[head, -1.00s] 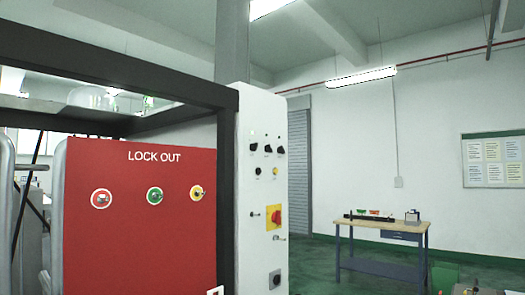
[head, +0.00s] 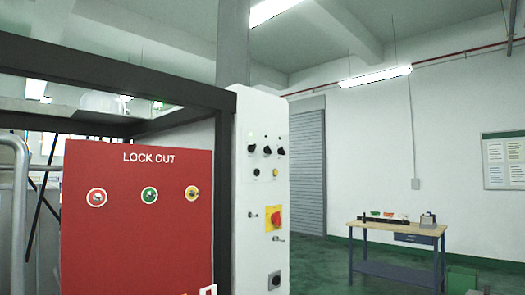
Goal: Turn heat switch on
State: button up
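A white control panel (head: 262,185) stands upright on the right side of a black frame in the head view. It carries a row of black knobs (head: 267,149) near its upper part, with small buttons (head: 275,173) below them. A red rotary switch (head: 275,217) sits on a yellow plate lower down, with small metal key-like parts beside it. A dark socket-like fitting (head: 275,280) is near the bottom. The labels are too small to read, so I cannot tell which control is the heat switch. My gripper is not in view.
A red board marked LOCK OUT (head: 137,240) with red, green and yellow round tags fills the left front. The black frame (head: 226,200) stands between it and the panel. A wooden-topped workbench (head: 395,231) stands at the right back. Green floor lies open between panel and bench.

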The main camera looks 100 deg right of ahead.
aim_at(281, 151)
jog(key=u, duration=0.5)
jog(key=k, duration=1.85)
jog(key=z, duration=1.85)
